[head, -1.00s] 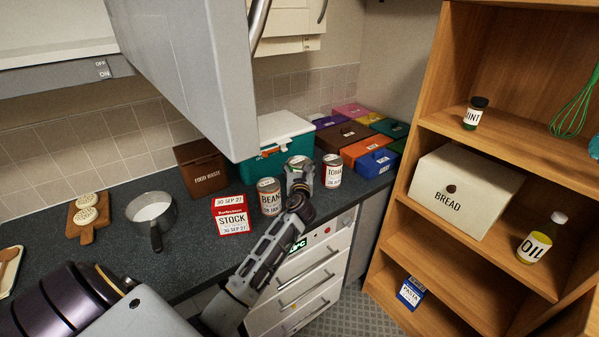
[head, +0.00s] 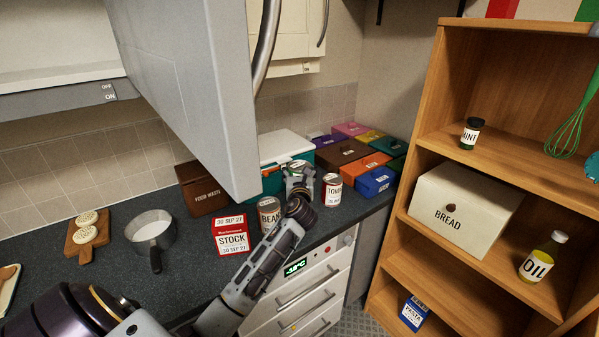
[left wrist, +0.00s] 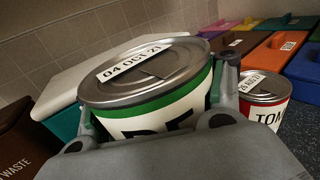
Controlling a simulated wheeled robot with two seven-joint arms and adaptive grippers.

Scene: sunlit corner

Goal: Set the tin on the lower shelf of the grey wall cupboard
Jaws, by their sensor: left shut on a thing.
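My left gripper (head: 299,178) is shut on a tin with a green band (left wrist: 158,102). In the left wrist view its metal lid reads 04 OCT 21, and the name on its white label is mostly hidden. In the head view the gripper covers most of the tin, between the beans tin (head: 269,213) and the tomato tin (head: 331,190). I cannot tell whether it touches the worktop. The grey cupboard door (head: 190,85) hangs open at upper centre, with a curved metal handle. The lower shelf cannot be made out clearly. My right gripper is not in view.
A stock box (head: 231,236), a pan (head: 151,229) and a food waste box (head: 203,190) stand on the dark worktop (head: 100,270). A teal-and-white box (head: 285,147) and several coloured boxes are behind. A wooden shelf unit (head: 440,110) stands at right.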

